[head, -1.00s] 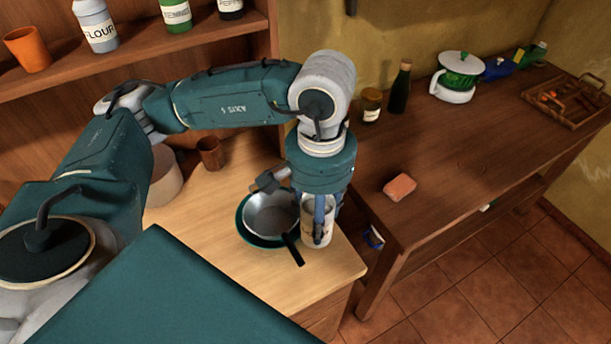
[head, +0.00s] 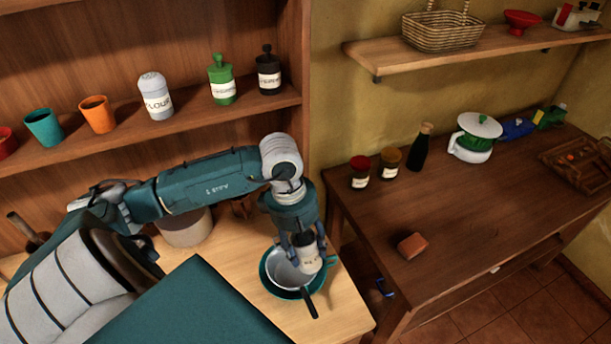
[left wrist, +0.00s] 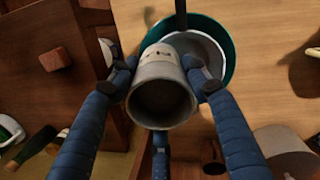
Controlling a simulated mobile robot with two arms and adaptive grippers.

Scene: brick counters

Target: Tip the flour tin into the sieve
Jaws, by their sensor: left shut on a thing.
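My left gripper (head: 305,246) is shut on a pale tin (head: 309,261) with a label too small to read surely. The tin leans at the right edge of the grey sieve (head: 284,272), which sits in a teal bowl (head: 267,284). The sieve's dark handle (head: 311,304) points to the front. In the left wrist view the fingers hold the tin (left wrist: 161,92) from both sides, and its dark round end faces the camera. The sieve (left wrist: 205,48) and bowl (left wrist: 229,62) show behind it. I see no flour falling. My right gripper is out of view.
A shaker labelled FLOUR (head: 155,97) stands on the shelf among cups and other shakers. A pale round pot (head: 186,228) stands behind my left arm. The darker table (head: 470,215) at right carries jars, a bottle and a reddish block (head: 411,246).

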